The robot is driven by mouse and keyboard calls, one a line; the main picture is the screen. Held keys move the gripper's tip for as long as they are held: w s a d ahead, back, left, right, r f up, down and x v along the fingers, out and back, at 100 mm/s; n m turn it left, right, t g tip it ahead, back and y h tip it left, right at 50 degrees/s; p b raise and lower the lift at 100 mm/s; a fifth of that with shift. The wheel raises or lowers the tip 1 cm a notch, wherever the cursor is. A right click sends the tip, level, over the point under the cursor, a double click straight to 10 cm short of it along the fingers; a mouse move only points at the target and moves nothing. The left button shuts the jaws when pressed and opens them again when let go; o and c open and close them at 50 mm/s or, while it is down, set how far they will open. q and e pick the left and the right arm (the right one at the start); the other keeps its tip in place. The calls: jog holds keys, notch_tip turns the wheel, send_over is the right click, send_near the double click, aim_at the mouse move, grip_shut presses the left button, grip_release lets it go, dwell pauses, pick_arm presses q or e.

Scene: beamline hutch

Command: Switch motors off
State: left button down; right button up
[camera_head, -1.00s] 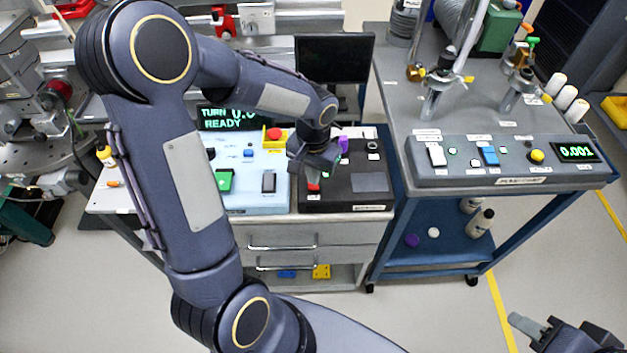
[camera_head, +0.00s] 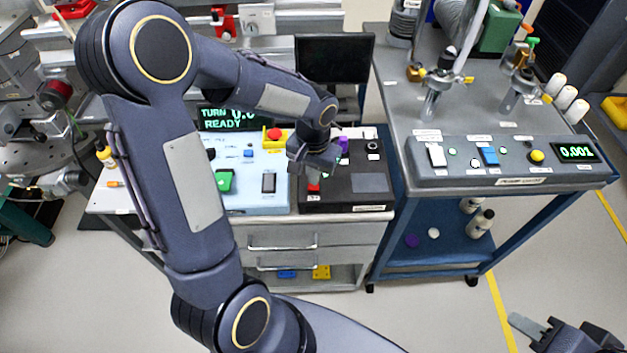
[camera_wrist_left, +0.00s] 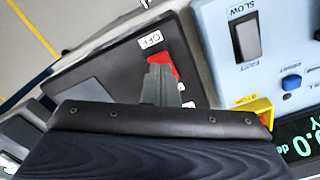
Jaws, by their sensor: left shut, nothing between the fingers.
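A black control box (camera_head: 345,198) stands on the cabinet beside the white-blue panel. A red switch (camera_head: 313,188) is near its front left corner. In the left wrist view the red switch (camera_wrist_left: 162,67) sits beside a label reading OFF (camera_wrist_left: 152,40). My left gripper (camera_head: 315,172) is shut and empty, over the front left part of the black box. Its fingers (camera_wrist_left: 159,82) overlap the red switch in the wrist view and hide part of it; I cannot tell whether they touch. My right gripper (camera_head: 527,326) is at the lower right, partly cut off, away from the boxes.
The white-blue panel (camera_head: 255,205) has a green button, a dark rocker and a red button on yellow. A purple knob (camera_head: 343,145) stands behind the gripper. A dark monitor (camera_head: 333,58) is behind. A blue cart (camera_head: 590,175) with another panel stands to the right.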

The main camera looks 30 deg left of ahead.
pick_arm(q)
jog(key=shift+f+b, duration=0.9)
jog(key=shift+f, duration=0.15)
dwell(0.9)
jog(key=shift+r, duration=0.1)
notch_tip(320, 180, up, 7)
jog(key=p, duration=0.5)
dwell(0.6)
jog(key=s+d+r+t+h, duration=0.2)
jog(key=s+r, duration=0.3)
jog(key=s, duration=0.3)
jog(key=s+d+r+n+t+h, duration=0.1)
jog(key=s+d+r+t, duration=0.1)
jog(key=s+r, duration=0.4)
jog(key=s+t, duration=0.1)
jog(key=s, duration=0.2)
jog(key=shift+n+t+h, duration=0.3)
jog(key=shift+h, duration=0.1)
